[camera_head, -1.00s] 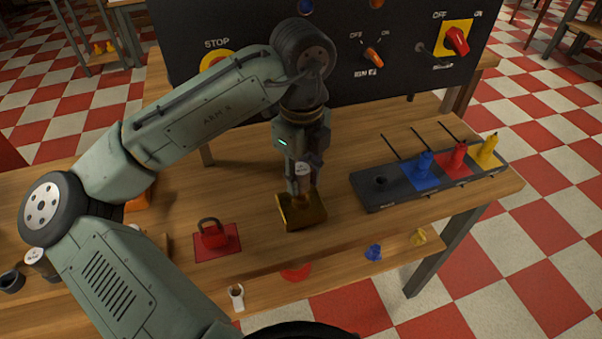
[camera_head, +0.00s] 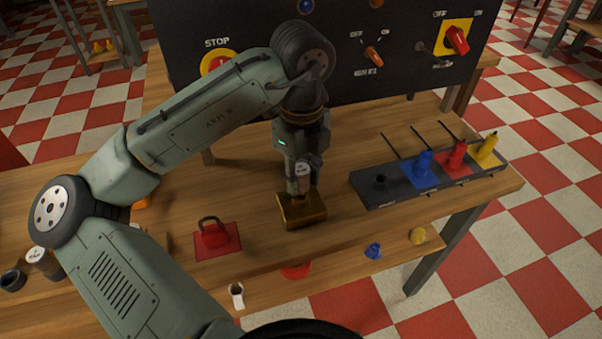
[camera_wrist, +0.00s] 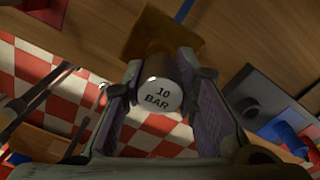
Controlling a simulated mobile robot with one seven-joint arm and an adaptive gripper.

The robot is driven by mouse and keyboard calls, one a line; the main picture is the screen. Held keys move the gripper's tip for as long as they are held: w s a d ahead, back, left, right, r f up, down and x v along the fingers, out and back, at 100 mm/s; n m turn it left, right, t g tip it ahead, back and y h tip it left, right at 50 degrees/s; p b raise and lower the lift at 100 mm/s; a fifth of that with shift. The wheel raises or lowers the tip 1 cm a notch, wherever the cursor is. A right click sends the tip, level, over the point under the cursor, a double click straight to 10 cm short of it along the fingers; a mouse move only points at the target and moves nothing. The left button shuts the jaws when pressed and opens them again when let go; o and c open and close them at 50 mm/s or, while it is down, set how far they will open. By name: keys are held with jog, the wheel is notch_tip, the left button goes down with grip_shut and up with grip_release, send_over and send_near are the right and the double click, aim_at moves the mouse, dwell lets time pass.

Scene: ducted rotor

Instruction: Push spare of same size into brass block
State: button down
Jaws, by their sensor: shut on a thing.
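The brass block (camera_head: 302,211) stands on the wooden table near its front edge. My gripper (camera_head: 301,188) is right above it, pointing down, shut on a cylindrical spare with a white face (camera_wrist: 160,95) marked "10 BAR" in the wrist view. The spare's lower end meets or sits in the top of the brass block, which also shows in the wrist view (camera_wrist: 160,30). How deep it sits is hidden. The two fingers clasp the spare from both sides.
A black rack (camera_head: 378,195) with blue, red and yellow pieces (camera_head: 487,147) stands to the right. A red padlock (camera_head: 212,233) lies on a red mat to the left. A black control panel (camera_head: 330,60) rises behind. A lower shelf in front holds small pieces.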

jog(key=shift+f+b, duration=0.65)
jog(key=shift+f, duration=0.7)
jog(key=c, duration=1.2)
grip_release()
jog(key=shift+r, duration=0.1)
